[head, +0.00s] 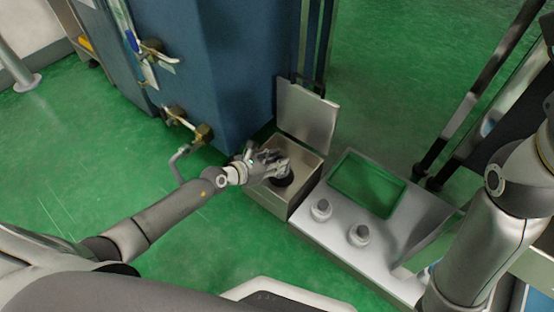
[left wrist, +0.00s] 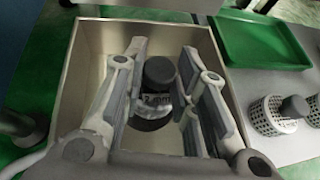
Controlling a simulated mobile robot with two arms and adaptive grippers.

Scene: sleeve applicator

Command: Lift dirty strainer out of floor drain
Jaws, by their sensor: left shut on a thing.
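The floor drain is an open metal box (head: 263,198) with its lid (head: 305,118) raised at the back. The dirty strainer (head: 283,180) is a dark, round piece inside the box. My left gripper (head: 281,169) reaches down into the box and is shut on the strainer. Whether the strainer touches the box floor is hard to tell. My right arm shows at the right, but its gripper is out of view.
Two pale strainers with grey knobs, one left (head: 321,210) and one right (head: 359,235), stand on the light grey surface beside the box. A green tray (head: 368,184) lies behind them. A blue cabinet (head: 215,75) with valves and pipes stands close behind the box.

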